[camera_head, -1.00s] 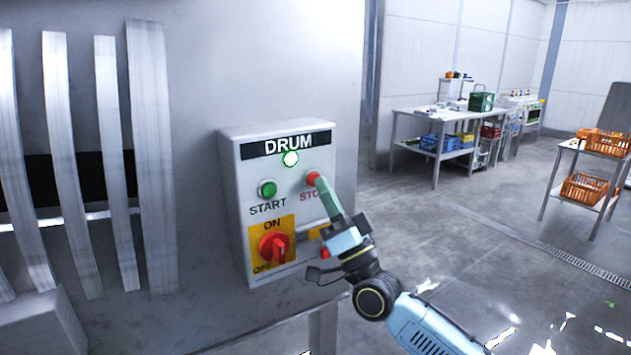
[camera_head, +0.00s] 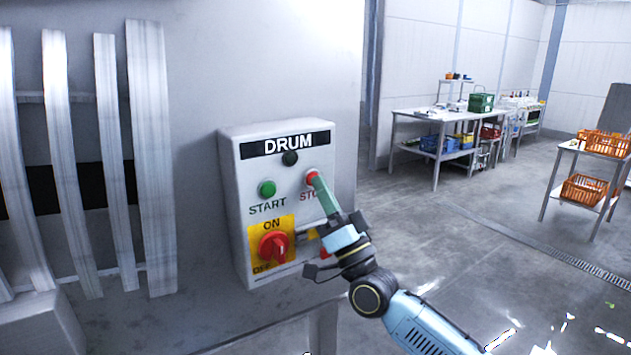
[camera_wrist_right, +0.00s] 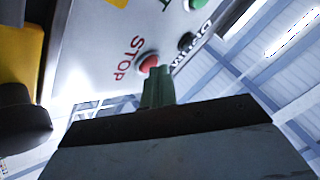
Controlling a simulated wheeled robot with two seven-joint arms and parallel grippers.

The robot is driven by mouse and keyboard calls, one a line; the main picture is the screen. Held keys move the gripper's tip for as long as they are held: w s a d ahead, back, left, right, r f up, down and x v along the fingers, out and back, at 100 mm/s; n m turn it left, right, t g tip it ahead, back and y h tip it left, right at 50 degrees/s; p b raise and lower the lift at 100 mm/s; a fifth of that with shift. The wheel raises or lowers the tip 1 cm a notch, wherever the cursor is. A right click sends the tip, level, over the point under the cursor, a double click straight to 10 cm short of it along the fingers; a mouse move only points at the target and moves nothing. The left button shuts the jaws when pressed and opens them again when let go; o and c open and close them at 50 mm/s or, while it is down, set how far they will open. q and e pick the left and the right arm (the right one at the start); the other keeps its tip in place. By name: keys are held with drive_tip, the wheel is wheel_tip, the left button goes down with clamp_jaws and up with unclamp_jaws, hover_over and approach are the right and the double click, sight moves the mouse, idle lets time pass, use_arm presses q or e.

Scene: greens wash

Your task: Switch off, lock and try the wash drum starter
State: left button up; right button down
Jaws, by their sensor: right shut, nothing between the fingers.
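The grey starter box (camera_head: 237,215) labelled DRUM stands on the metal wall. Its lamp (camera_head: 290,158) is dark. The green START button (camera_head: 267,188) is left of the red STOP button (camera_head: 311,176). The red rotary handle (camera_head: 273,245) sits on a yellow ON/OFF plate; its exact setting is hard to tell. My right gripper (camera_head: 316,184) is shut and empty, its green fingertips at the STOP button and seemingly touching it. The right wrist view shows these fingertips (camera_wrist_right: 157,80) against the STOP button (camera_wrist_right: 149,62). My gripper partly hides yellow and red parts at the box's lower right. My left gripper is out of view.
Pale hanging strips (camera_head: 152,160) cover an opening left of the box. A worktable (camera_head: 405,118) with crates stands at the back right. A rack with orange baskets (camera_head: 584,189) stands at the far right. The floor between is open.

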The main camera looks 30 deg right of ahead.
idle(0.3)
drive_tip(key=shift+s+p, duration=0.45)
drive_tip(key=shift+s, duration=0.4)
drive_tip(key=s, duration=0.1)
drive_tip(key=s+p, duration=0.1)
drive_tip(key=s, duration=0.1)
drive_tip(key=s+p, duration=0.1)
drive_tip(key=s, duration=0.1)
drive_tip(key=shift+d, duration=0.25)
idle(0.4)
